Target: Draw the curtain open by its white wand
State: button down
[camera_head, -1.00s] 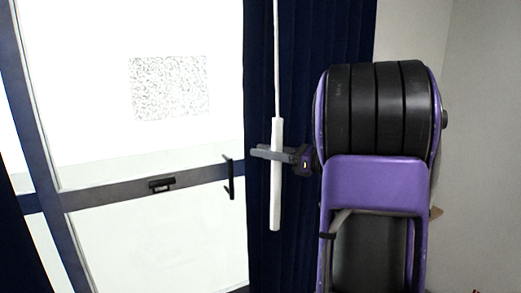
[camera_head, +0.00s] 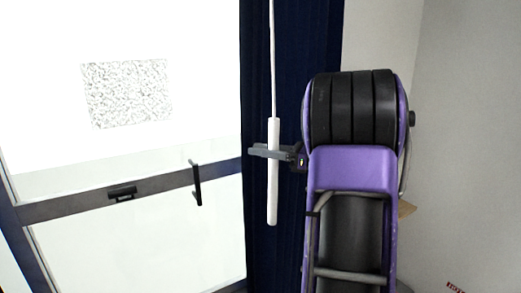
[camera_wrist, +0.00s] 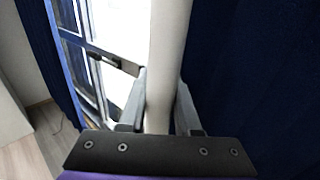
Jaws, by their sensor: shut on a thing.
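The white wand (camera_head: 273,200) hangs upright on a thin white cord in front of the dark blue curtain (camera_head: 318,40). My gripper (camera_head: 270,152) is shut around the wand at its upper-middle part in the head view. In the wrist view the wand (camera_wrist: 168,50) stands between the two fingers of my gripper (camera_wrist: 160,105). The curtain (camera_wrist: 255,70) fills the right side there and is bunched in narrow folds in the head view. The curtain's top is out of view.
A bright glazed door (camera_head: 140,220) with a black handle (camera_head: 196,183) and a speckled patch (camera_head: 127,93) is left of the curtain. A plain pale wall (camera_head: 470,130) is at the right. Wooden floor (camera_wrist: 50,140) shows in the wrist view.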

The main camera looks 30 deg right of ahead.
jog(key=shift+f, duration=0.1)
jog(key=c, duration=0.6)
grip_release()
jog(key=shift+d, duration=0.1)
jog(key=v, duration=1.7)
jog(key=shift+s+d, duration=0.1)
